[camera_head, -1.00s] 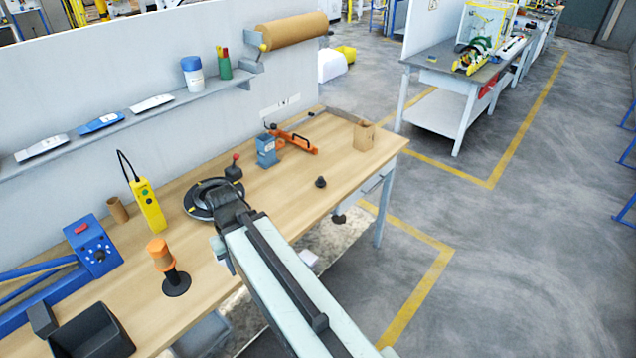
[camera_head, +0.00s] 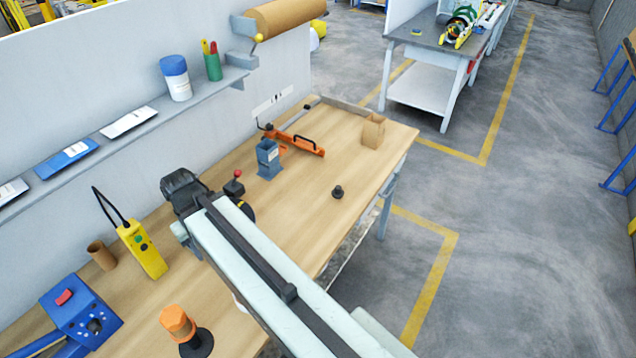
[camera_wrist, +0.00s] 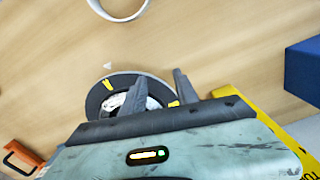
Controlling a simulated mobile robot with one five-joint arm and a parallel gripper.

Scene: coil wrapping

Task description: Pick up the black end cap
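A small black knobbed piece (camera_head: 337,192), which looks like the black end cap, stands on the bare wooden table right of the middle in the head view. I cannot make it out in the wrist view. My gripper (camera_wrist: 157,77) is open and empty in the wrist view, its two dark fingers apart over a round black disc (camera_wrist: 97,100) with yellow marks. In the head view my wrist is over the left part of the table, well to the left of the black piece, and the fingers are hidden.
A yellow pendant (camera_head: 143,250), a brown tube (camera_head: 102,256) and an orange-topped post (camera_head: 180,325) are at the left. Table around the black piece is clear.

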